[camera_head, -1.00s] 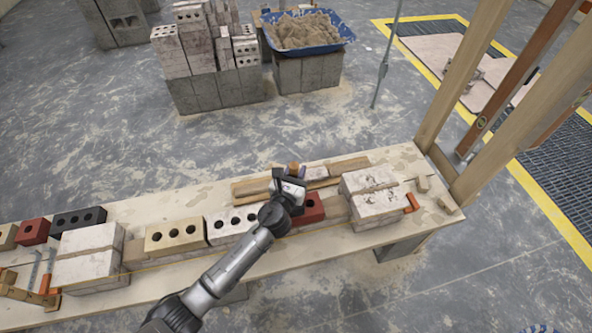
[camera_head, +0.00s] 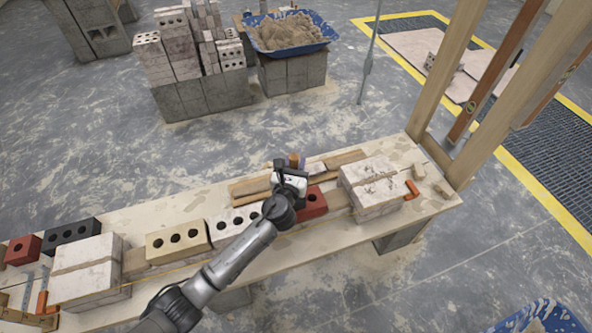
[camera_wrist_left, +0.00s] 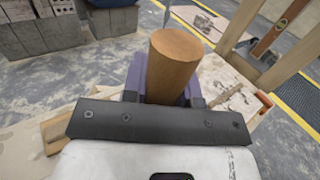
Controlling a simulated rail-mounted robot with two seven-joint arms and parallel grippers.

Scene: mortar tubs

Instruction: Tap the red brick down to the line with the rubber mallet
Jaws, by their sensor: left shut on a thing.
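The red brick (camera_head: 312,204) sits in the row on the bench, between a white holed brick (camera_head: 228,226) and the whitish block at the right end. My left arm covers part of it. My left gripper (camera_head: 297,164) is above the back side of the row by the red brick. It is shut on the mallet's wooden handle (camera_wrist_left: 174,62), whose round end shows between purple finger pads in the left wrist view. The mallet's head is hidden. A thin yellowish line (camera_head: 160,270) runs along the front of the row. My right gripper is out of view.
Whitish blocks (camera_head: 374,188) (camera_head: 90,268) stand at both ends of the row. Wood strips (camera_head: 250,190) lie behind it. A second red brick (camera_head: 22,250) and a dark brick (camera_head: 72,230) lie at the left. Timber posts (camera_head: 492,110) rise beyond the right end.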

